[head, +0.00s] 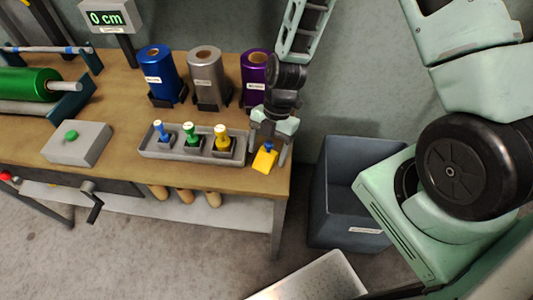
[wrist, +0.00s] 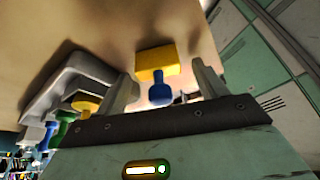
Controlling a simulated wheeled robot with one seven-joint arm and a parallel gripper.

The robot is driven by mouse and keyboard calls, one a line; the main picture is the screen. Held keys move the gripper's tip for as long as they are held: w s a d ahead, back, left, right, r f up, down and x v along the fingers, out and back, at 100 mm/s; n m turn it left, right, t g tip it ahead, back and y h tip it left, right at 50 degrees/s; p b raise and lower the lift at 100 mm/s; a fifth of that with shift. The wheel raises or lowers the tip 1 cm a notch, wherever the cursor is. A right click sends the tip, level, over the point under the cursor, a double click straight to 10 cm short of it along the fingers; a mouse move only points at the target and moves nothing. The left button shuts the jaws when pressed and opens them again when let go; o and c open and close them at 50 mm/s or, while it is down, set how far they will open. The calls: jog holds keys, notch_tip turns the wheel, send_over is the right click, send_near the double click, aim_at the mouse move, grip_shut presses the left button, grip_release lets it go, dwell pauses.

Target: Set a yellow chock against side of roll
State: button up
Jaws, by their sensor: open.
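A yellow chock (head: 264,161) with a blue knob lies on the workbench near its right end. In the wrist view the yellow block (wrist: 157,59) and its blue knob (wrist: 159,92) show between my fingers. My gripper (head: 270,148) is open, pointing down at the chock, with one finger on either side of the knob. I cannot tell whether the fingers touch it. Blue (head: 160,75), grey (head: 206,77) and purple (head: 254,74) rolls stand upright at the back of the bench in dark supports. A green roll (head: 28,85) lies on a stand at the far left.
A grey tray (head: 152,154) holds blue, green and yellow-topped dies left of my gripper. A grey box with a green button (head: 71,135) is further left. A display reads "0 cm" (head: 105,18). A grey bin (head: 335,205) stands on the floor right of the bench (head: 115,95).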

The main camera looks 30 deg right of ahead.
jog(key=shift+f, duration=0.1)
jog(key=shift+c, duration=0.3)
jog(key=c, duration=1.1)
